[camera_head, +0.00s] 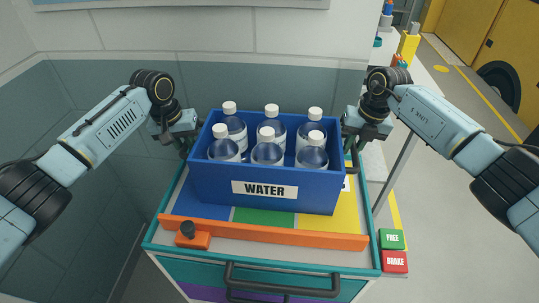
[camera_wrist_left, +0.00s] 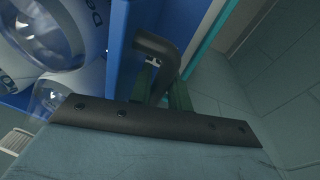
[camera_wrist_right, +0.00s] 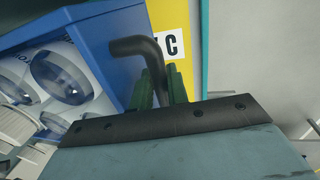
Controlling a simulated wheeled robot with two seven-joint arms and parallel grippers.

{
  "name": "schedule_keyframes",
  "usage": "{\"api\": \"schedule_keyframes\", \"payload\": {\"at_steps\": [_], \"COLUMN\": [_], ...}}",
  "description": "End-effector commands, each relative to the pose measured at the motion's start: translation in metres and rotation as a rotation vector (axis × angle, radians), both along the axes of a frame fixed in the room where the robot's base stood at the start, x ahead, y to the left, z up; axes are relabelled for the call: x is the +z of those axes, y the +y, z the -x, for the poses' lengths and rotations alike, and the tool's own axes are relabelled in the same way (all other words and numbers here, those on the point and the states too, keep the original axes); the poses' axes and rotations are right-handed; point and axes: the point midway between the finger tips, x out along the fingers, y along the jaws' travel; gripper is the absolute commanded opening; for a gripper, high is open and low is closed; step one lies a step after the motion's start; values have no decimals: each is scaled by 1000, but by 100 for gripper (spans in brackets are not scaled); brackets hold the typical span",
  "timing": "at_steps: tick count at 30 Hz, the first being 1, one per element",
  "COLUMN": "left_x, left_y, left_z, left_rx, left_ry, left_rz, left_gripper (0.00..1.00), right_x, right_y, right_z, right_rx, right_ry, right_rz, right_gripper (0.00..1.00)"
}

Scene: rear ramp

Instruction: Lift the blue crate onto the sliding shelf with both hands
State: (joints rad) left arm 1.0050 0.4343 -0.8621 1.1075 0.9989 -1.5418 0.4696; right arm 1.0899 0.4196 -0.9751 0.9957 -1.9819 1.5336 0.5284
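The blue crate (camera_head: 222,190), labelled WATER, holds several capped water bottles (camera_head: 267,148). It is over a teal-edged top with blue, green and yellow areas (camera_head: 264,216); I cannot tell whether it touches that top. I cannot tell for sure which surface is the sliding shelf. My left gripper (camera_head: 186,146) is at the crate's left side, its green fingers closed around a dark bent handle (camera_wrist_left: 160,48). My right gripper (camera_head: 350,146) is at the right side, its fingers closed around the other dark handle (camera_wrist_right: 138,46). The crate looks about level.
An orange bar (camera_head: 265,233) runs along the front of the top, with an orange block and black knob (camera_head: 190,236) at left. A dark pull handle (camera_head: 280,287) is below. Green FREE (camera_head: 391,239) and red BRAKE (camera_head: 395,262) blocks are at right. A wall stands behind.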

Motion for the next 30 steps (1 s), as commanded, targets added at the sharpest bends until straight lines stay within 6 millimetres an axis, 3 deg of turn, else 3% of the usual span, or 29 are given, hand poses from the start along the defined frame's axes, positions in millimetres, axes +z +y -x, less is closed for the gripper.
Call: {"api": "schedule_keyframes", "payload": {"at_steps": [3, 30], "left_x": [0, 1], "left_y": [1, 2], "left_z": [0, -1], "left_rx": [1, 8], "left_ry": [0, 0], "left_rz": [-1, -1], "left_gripper": [0, 0], "right_x": [0, 1], "right_y": [0, -1], "right_z": [0, 0], "right_rx": [0, -1], "right_ry": [0, -1], "right_rz": [0, 0], "right_gripper": [0, 0]}}
